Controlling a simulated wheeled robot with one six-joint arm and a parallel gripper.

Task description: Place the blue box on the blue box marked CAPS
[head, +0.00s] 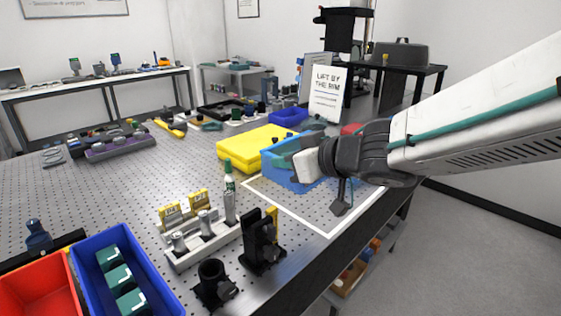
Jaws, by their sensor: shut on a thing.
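A blue box (280,174) is at the middle of the bench's right side, beside a yellow case. My gripper (290,158) is over its right part and shut on it, with the fingers at its upper edge. My gripper and arm hide part of its right side. I cannot tell whether it rests on the bench or is slightly raised. A smaller blue box (289,117) stands farther back, behind the yellow case. A blue bin (151,283) holding several teal blocks is at the front left. No CAPS marking is readable on any of them.
The yellow case (254,147) lies left of the held box. A white-outlined area (290,210) of the bench is mostly clear. A white rack (200,247), black mounts (262,240) and a red bin (38,292) stand in front. A "LIFT BY THE RIM" sign (326,93) stands behind.

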